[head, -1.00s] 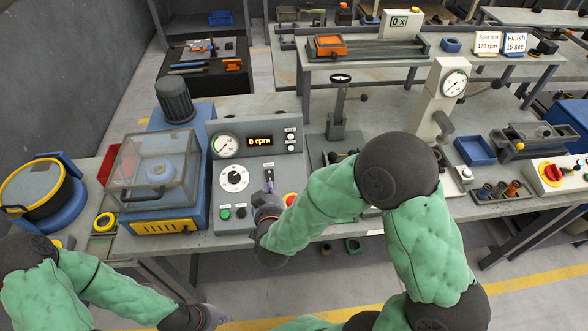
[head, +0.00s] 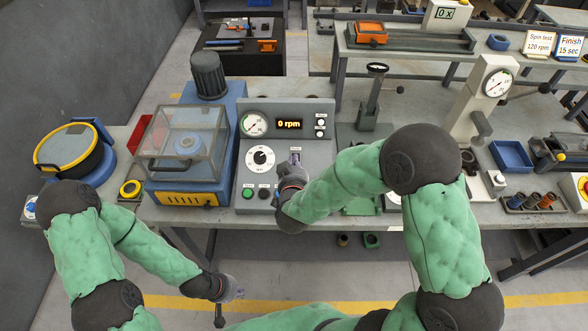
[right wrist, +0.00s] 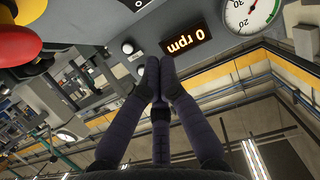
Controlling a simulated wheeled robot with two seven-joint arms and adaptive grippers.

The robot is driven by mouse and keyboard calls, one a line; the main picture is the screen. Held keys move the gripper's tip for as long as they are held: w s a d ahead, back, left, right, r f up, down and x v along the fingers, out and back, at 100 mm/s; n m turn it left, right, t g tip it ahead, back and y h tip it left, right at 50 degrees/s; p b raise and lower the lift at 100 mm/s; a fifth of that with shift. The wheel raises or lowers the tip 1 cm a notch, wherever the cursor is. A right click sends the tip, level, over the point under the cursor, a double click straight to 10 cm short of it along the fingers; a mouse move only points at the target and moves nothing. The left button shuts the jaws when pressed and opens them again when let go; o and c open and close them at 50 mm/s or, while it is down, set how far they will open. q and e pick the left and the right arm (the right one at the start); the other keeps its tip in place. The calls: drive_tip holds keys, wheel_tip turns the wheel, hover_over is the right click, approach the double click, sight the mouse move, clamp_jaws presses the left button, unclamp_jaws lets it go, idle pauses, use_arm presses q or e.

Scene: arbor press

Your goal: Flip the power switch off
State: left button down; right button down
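The grey control panel (head: 257,125) stands on the bench beside the blue machine. Its display (head: 289,124) reads 0 rpm and appears lit. The power switch (head: 295,152) is below the display, largely covered by my right gripper (head: 293,162). That gripper's fingertips are together with nothing between them, as the right wrist view (right wrist: 159,64) shows. A dark switch plate with white marks (right wrist: 135,3) is cut off at the top of that view. I cannot tell whether the fingers touch the switch. My left gripper (head: 232,300) hangs empty in front of the bench, fingers apart.
A red and yellow stop button (right wrist: 18,22) is near the right gripper in the wrist view. Green and black buttons (head: 256,193) sit low on the panel. The clear-covered blue machine (head: 189,145) is left, the small press (head: 370,105) right. The floor in front is clear.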

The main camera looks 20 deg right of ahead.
drive_tip(key=x, duration=0.5)
drive_tip(key=shift+f+b, duration=0.15)
drive_tip(key=shift+b, duration=0.25)
drive_tip(key=shift+w+d+f+b, duration=0.1)
drive_tip(key=shift+w+f+b, duration=0.1)
drive_tip(key=shift+f, duration=0.35)
drive_tip(key=shift+w+f+b, duration=0.1)
drive_tip(key=shift+w+f, duration=0.1)
drive_tip(key=shift+f, duration=0.35)
drive_tip(key=shift+w+f, duration=0.3)
drive_tip(key=shift+f, duration=0.2)
drive_tip(key=shift+w+d+g+p, duration=0.2)
drive_tip(key=shift+g+p, duration=0.3)
drive_tip(key=shift+p, duration=0.55)
drive_tip(key=shift+f+b, duration=0.25)
drive_tip(key=shift+b, duration=0.05)
drive_tip(key=shift+a, duration=0.1)
